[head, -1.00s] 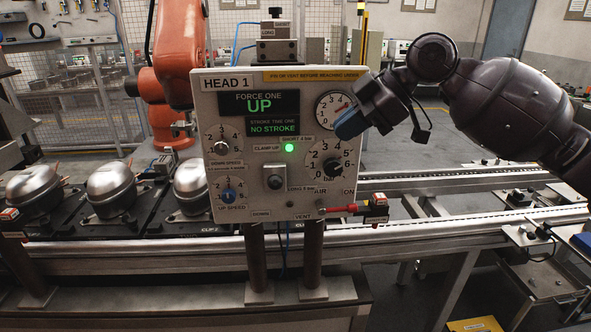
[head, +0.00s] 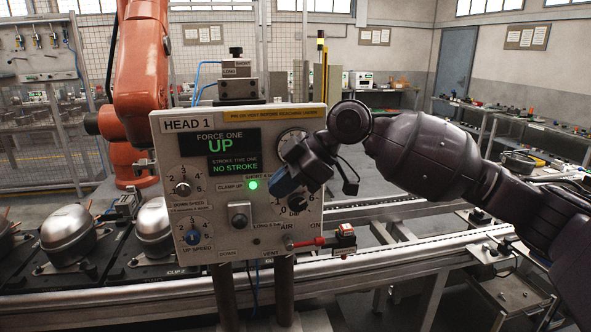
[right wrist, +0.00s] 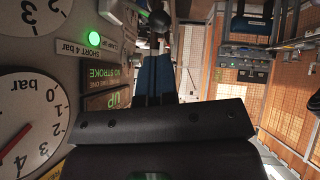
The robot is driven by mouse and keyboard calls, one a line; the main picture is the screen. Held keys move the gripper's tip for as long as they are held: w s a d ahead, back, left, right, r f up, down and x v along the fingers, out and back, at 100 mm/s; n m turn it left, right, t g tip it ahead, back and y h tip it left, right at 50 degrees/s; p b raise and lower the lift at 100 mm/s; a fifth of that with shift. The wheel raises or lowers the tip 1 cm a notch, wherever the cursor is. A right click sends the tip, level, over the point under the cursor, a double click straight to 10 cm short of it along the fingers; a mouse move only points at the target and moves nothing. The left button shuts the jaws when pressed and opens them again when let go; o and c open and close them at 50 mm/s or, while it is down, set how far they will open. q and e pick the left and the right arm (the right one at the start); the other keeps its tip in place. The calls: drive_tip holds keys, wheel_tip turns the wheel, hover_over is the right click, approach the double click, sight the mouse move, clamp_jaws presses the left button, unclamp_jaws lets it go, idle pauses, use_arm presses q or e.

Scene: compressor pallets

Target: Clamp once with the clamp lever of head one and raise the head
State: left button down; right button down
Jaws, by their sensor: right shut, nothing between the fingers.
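The HEAD 1 panel (head: 170,150) stands on posts in the head view. Its displays read "UP" and "NO STROKE". The clamp lever (head: 239,215) sits low in the middle of the panel, between the CLAMP UP and DOWN labels. A green lamp (head: 253,185) is lit above it and shows in the right wrist view too (right wrist: 94,39). My right gripper (head: 278,190) is shut and empty, in front of the panel and up and right of the lever. It partly hides the gauge and pressure knob. In the right wrist view its blue fingers (right wrist: 153,75) point toward a dark ball-ended knob (right wrist: 158,20). My left gripper is not in view.
A red valve handle (head: 308,243) sticks out at the panel's lower right, below my right gripper. Speed knobs (head: 193,237) are on the panel's left. Silver compressors (head: 60,232) stand on the conveyor at left. An orange robot arm (head: 145,70) rises behind.

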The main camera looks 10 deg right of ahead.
sight(245, 217)
drive_tip(key=x, duration=0.6)
drive_tip(key=shift+w+a+f+p, duration=0.1)
drive_tip(key=shift+p, duration=0.2)
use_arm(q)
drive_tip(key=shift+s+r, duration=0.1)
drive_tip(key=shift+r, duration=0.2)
use_arm(e)
drive_tip(key=shift+a+f, duration=0.3)
drive_tip(key=shift+f, duration=0.05)
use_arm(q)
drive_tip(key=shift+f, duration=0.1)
use_arm(e)
drive_tip(key=shift+w, duration=0.1)
